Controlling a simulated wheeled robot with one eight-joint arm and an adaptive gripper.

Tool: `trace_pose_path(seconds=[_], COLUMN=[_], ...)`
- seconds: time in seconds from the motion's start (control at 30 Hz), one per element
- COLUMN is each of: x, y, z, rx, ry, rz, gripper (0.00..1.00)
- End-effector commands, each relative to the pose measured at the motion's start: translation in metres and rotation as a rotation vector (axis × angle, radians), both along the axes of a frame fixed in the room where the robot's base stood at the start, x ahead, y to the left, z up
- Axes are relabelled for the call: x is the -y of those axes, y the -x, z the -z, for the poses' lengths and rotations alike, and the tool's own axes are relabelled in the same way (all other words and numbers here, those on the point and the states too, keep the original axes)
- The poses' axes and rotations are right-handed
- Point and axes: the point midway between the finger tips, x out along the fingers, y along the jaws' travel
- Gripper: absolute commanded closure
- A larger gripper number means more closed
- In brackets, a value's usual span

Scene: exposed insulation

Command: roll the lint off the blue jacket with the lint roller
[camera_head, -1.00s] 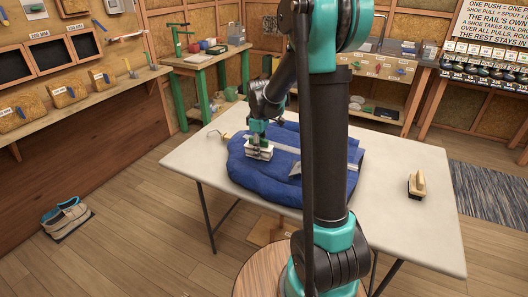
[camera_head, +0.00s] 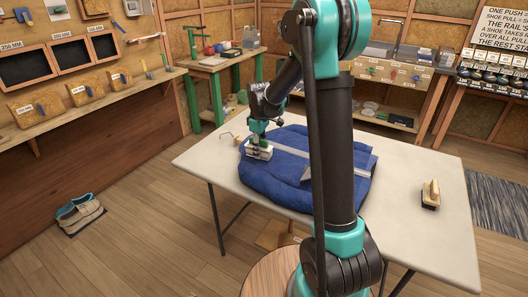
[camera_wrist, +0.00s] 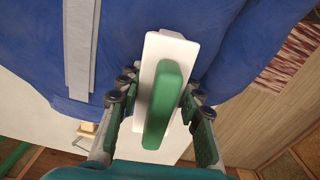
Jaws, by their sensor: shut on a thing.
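A blue jacket (camera_head: 285,183) lies spread on the pale table (camera_head: 415,235); it also fills the top of the wrist view (camera_wrist: 245,45). A light grey strip (camera_wrist: 82,50) runs along it. My gripper (camera_head: 257,142) is over the jacket's left part. In the wrist view my gripper (camera_wrist: 160,92) is shut on the green grip of a white block-like tool, seemingly the lint roller (camera_wrist: 163,105). In the head view the tool (camera_head: 259,153) is low at the jacket's left edge; whether it touches the cloth is unclear. I cannot make out any lint.
A wooden-handled brush (camera_head: 431,194) stands on the table's right side. My arm hides part of the jacket.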

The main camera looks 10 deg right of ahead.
Motion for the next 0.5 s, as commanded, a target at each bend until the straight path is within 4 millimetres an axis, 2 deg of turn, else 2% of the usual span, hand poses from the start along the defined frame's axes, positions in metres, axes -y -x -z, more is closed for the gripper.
trace_pose_path(seconds=[0.2,0.5], x=[-0.0133,-0.0095], y=[-0.0097,-0.0073], z=[-0.0001,-0.0023], rx=[0.001,0.001], ry=[-0.002,-0.001], rz=[-0.002,0.000], gripper=[1.00,1.00])
